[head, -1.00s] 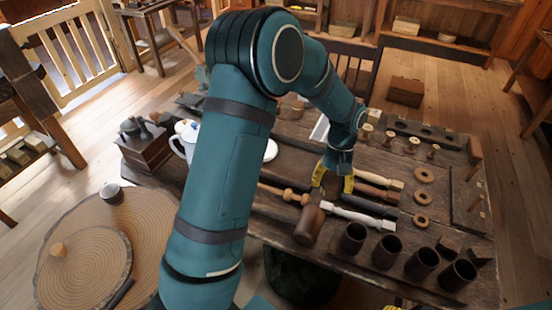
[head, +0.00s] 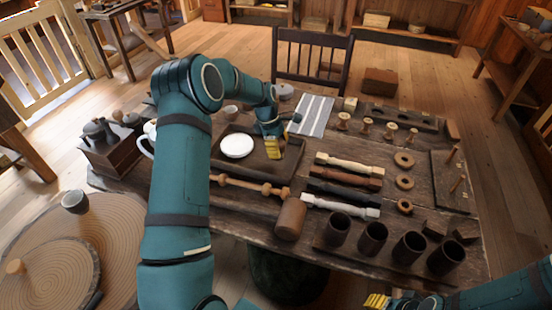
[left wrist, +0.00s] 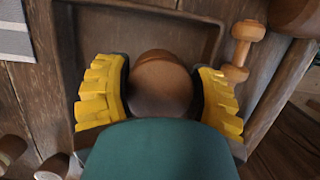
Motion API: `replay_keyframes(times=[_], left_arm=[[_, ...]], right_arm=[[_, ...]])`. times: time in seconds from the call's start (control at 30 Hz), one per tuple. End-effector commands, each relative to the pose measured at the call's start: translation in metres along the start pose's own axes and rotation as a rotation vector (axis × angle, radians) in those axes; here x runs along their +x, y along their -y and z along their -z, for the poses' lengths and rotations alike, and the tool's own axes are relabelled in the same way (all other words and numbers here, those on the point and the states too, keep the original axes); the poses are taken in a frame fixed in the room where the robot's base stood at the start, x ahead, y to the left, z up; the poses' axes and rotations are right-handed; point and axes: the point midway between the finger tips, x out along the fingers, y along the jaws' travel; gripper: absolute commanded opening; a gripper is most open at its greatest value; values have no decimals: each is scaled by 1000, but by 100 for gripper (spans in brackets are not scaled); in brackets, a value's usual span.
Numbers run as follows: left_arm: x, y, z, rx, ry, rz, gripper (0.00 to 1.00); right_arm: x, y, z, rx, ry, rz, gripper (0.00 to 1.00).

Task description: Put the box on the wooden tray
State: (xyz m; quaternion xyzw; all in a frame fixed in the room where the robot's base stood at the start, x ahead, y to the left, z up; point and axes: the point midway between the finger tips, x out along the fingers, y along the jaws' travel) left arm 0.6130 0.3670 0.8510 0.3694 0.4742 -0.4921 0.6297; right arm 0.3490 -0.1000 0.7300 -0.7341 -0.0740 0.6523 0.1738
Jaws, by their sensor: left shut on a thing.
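The wooden tray (head: 218,160) is dark and shallow, with raised walls, at the left middle of the table. It also fills much of the left wrist view (left wrist: 130,30). My left gripper (head: 274,148) is over the tray's right part. In the left wrist view it is shut on the box (left wrist: 161,84), a small, brown, round-topped wooden piece between the yellow fingers. In the head view the gripper hides the box. Whether the box touches the tray floor cannot be told. My right gripper (head: 377,301) shows only partly at the bottom edge; its opening is unclear.
A white dish (head: 237,146) sits in the tray, left of my left gripper. A striped cloth (head: 311,115) lies behind to the right. Turned legs (head: 348,171) and dark cups (head: 372,239) are to the right.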

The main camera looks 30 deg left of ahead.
Motion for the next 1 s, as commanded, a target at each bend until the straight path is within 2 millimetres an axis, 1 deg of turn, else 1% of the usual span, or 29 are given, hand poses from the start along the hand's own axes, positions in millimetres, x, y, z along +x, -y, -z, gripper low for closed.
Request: replay_keyframes(times=[0.03, 0.17, 0.3, 0.4, 0.77, 0.8, 0.87, 0.9, 1.0], left_arm=[[8, 0, 2, 0, 1, 1, 20], [17, 0, 5, 1, 0, 0, 20], [36, 0, 10, 1, 0, 2, 20], [46, 0, 13, 1, 0, 0, 20], [49, 0, 14, 2, 0, 0, 20], [50, 0, 14, 2, 0, 0, 66], [49, 0, 14, 2, 0, 0, 87], [49, 0, 14, 2, 0, 0, 92], [49, 0, 14, 2, 0, 0, 92]], right_arm=[[2, -1, 0, 0, -1, 0, 47], [4, -2, 0, 0, -2, 0, 47], [8, -3, 1, 0, -4, 0, 47], [10, -4, 1, -1, -5, 0, 47], [11, -4, 1, -1, -6, 0, 47], [11, -4, 1, -1, -6, 0, 47], [11, -4, 1, -1, -6, 0, 47], [11, -4, 1, -1, -6, 0, 47], [11, -4, 1, -1, -6, 0, 47]])
